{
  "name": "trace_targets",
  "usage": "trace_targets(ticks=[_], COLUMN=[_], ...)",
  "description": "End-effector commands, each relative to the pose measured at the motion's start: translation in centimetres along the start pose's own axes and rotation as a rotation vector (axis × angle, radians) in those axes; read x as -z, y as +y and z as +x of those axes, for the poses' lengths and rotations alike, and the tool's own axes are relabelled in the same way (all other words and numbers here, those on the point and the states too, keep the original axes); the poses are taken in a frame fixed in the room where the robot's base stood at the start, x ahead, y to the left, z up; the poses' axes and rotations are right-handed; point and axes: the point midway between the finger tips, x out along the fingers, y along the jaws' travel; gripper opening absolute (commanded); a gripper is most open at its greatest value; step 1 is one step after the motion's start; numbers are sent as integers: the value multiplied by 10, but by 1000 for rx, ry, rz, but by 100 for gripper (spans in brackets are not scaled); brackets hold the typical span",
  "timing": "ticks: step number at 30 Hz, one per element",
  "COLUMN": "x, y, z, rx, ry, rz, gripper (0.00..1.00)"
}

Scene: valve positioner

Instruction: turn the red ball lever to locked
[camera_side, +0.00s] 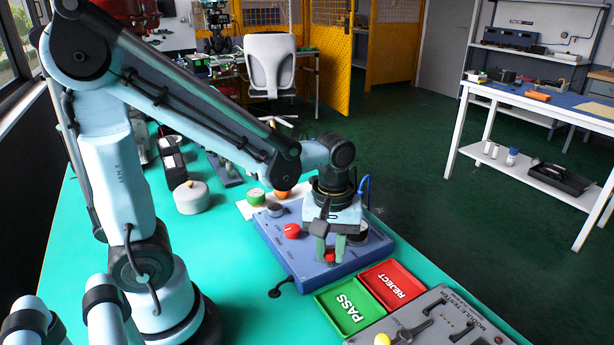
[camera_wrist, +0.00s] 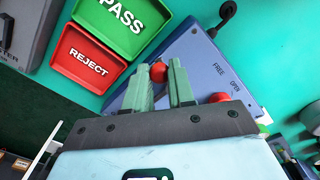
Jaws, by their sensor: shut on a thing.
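The red ball lever (camera_side: 330,257) is on the blue panel (camera_side: 285,243) near its front right edge. In the wrist view the red ball (camera_wrist: 158,72) sits between my two green fingertips. My gripper (camera_side: 331,252) points down over the panel and is shut on the ball; it also shows in the wrist view (camera_wrist: 161,78). The words FREE and OPEN are printed on the panel (camera_wrist: 195,65) to the right of the ball in the wrist view. The lever's arm and any locked mark are hidden by my fingers.
A red knob (camera_side: 292,231) stands on the panel left of my gripper, with a dark round knob (camera_side: 358,236) to the right. A black handle (camera_side: 281,288) sticks out at the front left. Green PASS (camera_side: 350,308) and red REJECT (camera_side: 393,283) trays lie close in front.

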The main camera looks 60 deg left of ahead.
Motion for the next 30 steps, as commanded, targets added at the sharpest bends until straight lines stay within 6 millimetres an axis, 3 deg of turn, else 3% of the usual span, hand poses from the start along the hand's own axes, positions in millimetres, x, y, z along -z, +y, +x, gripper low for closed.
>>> trace_targets(ticks=[16,17,21,30], x=[1,1,1,1], y=[2,2,2,1], z=[0,0,0,0], rx=[-3,-3,-2,-1], ry=[2,2,2,1], rz=[-25,-25,-24,-23], gripper=[0,27,48,49])
